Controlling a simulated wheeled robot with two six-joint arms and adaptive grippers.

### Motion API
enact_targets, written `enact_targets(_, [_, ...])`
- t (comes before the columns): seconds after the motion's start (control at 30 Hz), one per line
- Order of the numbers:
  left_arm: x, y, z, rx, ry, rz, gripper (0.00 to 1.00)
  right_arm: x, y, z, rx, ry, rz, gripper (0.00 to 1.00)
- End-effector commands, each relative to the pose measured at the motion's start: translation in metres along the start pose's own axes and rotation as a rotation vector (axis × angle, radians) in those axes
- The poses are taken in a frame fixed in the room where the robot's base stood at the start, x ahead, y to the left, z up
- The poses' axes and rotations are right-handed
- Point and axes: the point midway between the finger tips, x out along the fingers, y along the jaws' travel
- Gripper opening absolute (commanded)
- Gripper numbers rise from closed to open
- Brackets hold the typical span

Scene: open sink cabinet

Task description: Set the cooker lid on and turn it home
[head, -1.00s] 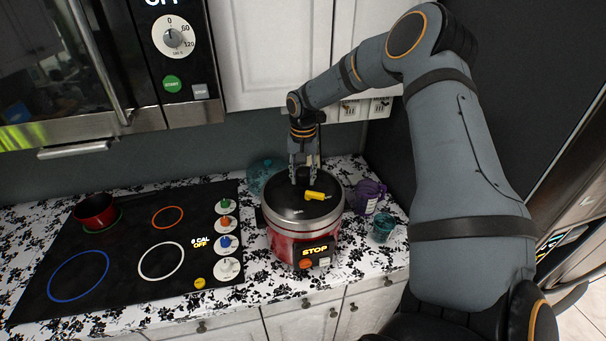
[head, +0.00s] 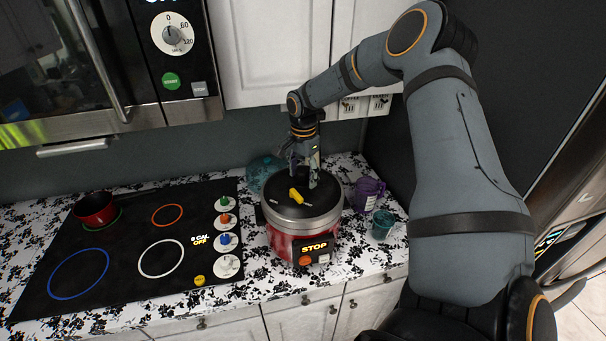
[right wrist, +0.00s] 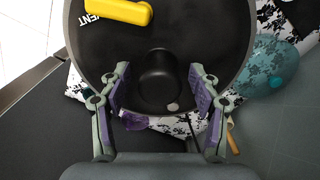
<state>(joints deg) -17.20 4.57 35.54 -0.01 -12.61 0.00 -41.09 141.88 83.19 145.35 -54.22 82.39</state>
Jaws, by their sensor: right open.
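The cooker (head: 284,247) is a red pot with a lit STOP panel, standing on the counter right of the cooktop. Its dark lid (head: 282,206) with a steel rim rests on top and looks level; I cannot tell whether it is locked. A yellow vent piece (head: 296,195) sits on the lid and also shows at the top of the right wrist view (right wrist: 118,11). My right gripper (head: 303,184) is open over the lid. In the right wrist view its fingers stand on either side of the lid's black central knob (right wrist: 160,78), apart from it. My left gripper is out of view.
A black cooktop (head: 125,245) with a small red pot (head: 95,211) lies to the left. A teal glass vessel (head: 262,170) stands behind the cooker. A purple jug (head: 368,193) and a teal cup (head: 383,224) stand close on its right.

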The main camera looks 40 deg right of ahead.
Motion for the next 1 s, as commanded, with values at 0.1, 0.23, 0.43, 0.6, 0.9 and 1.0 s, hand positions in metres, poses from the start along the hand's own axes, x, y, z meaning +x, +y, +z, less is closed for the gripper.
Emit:
enact_targets(0.1, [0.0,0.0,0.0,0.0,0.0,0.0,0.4,0.001,0.001,0.0,-0.001,-0.001,0.002,0.63])
enact_targets(0.23, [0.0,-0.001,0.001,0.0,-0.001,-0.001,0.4,-0.007,0.0,0.0,-0.001,0.0,-0.001,0.63])
enact_targets(0.43, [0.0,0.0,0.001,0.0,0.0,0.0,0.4,-0.052,-0.001,0.0,-0.001,0.001,-0.005,0.63])
enact_targets(0.6, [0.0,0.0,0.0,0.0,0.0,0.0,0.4,-0.091,-0.001,0.0,-0.001,0.002,-0.003,0.63])
enact_targets(0.9, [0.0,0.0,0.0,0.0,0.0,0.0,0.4,-0.12,0.0,0.0,0.0,0.0,0.0,0.63])
enact_targets(1.0, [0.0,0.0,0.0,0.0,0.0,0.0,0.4,-0.12,0.0,0.0,0.0,0.0,0.0,0.63])
